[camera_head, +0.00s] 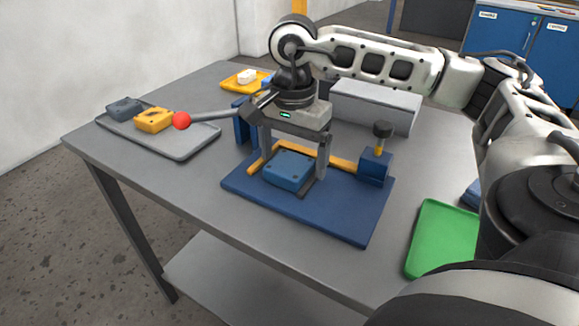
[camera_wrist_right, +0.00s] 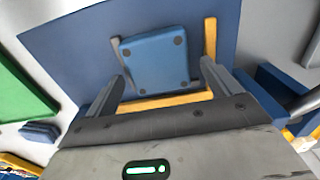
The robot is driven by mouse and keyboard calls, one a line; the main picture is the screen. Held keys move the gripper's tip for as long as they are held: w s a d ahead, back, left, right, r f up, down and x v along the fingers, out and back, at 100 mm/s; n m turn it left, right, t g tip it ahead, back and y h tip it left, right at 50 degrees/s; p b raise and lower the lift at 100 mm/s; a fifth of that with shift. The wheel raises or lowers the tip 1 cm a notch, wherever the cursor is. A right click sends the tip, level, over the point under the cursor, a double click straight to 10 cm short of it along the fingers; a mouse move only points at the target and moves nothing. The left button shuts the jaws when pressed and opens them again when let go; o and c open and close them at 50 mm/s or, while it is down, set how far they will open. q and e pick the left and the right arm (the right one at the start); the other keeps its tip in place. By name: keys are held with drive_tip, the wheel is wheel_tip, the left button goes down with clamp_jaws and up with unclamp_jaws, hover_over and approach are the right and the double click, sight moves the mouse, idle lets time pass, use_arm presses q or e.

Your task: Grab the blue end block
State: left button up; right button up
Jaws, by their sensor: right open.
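The blue end block (camera_head: 289,169) lies flat on the blue fixture plate (camera_head: 250,198), beside a yellow rail (camera_head: 343,163). The block also shows in the right wrist view (camera_wrist_right: 157,64), with small dark round marks near its corners. My right gripper (camera_head: 294,166) is pointed down over the block, open and empty, with one finger toward each side of it. In the right wrist view the two fingers stand apart with the block between and beyond them. I cannot tell whether either finger touches it. My left gripper is not in view.
A red-knobbed lever (camera_head: 182,120) sticks out left from the fixture. A black-knobbed clamp (camera_head: 381,133) stands at the plate's right. A grey tray (camera_head: 188,148) holds a yellow block (camera_head: 153,120) and a grey block. A green tray (camera_head: 437,238) and grey box (camera_head: 375,105) are also on the table.

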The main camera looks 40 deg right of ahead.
drive_tip(key=c, duration=1.2)
drive_tip(key=shift+r, duration=0.1)
drive_tip(key=shift+c, duration=0.6)
drive_tip(key=shift+r, duration=0.1)
